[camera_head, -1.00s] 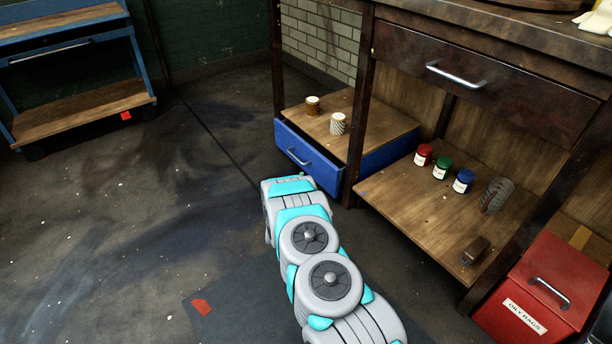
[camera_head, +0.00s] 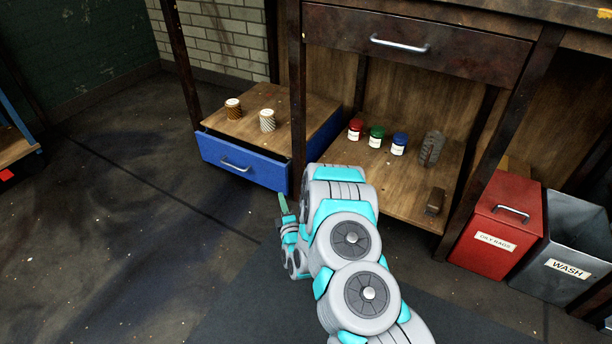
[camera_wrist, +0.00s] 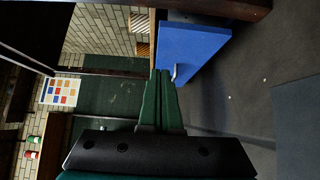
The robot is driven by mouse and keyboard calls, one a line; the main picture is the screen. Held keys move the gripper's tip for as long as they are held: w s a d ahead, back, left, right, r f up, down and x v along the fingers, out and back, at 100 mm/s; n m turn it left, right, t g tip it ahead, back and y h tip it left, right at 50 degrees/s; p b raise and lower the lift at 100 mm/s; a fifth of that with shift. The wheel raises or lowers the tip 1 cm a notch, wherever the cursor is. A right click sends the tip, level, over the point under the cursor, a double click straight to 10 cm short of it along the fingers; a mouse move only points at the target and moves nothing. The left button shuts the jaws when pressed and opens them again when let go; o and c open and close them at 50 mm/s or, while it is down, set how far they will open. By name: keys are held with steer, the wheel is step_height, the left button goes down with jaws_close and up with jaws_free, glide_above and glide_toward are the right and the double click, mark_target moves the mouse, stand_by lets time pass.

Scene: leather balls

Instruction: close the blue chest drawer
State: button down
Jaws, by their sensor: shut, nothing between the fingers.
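The blue chest drawer (camera_head: 244,166) sits low under the left end of the workbench, with a silver bar handle on its front. Its front stands a little out from the wooden shelf above it, so it is partly open. In the wrist view the blue drawer (camera_wrist: 190,55) shows at the top, with its handle near the fingertips. My gripper (camera_head: 283,203) is in front of the drawer's right end, below the handle's height in the picture. In the wrist view my gripper (camera_wrist: 160,78) has its green fingers together and empty. I cannot tell if it touches the drawer.
Two striped cups (camera_head: 267,120) stand on the shelf above the drawer. Red, green and blue jars (camera_head: 376,137) stand on the lower shelf to the right. A red bin (camera_head: 497,225) and a grey wash bin (camera_head: 570,262) stand at the right. The floor left of the drawer is clear.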

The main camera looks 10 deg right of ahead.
steer(key=b, duration=0.2)
glide_toward(280, 167)
steer(key=w+a, duration=0.3)
steer(key=w+d, duration=0.1)
steer(key=w+d+b, duration=0.1)
steer(key=shift+w+d, duration=0.15)
steer(key=shift+w, duration=0.15)
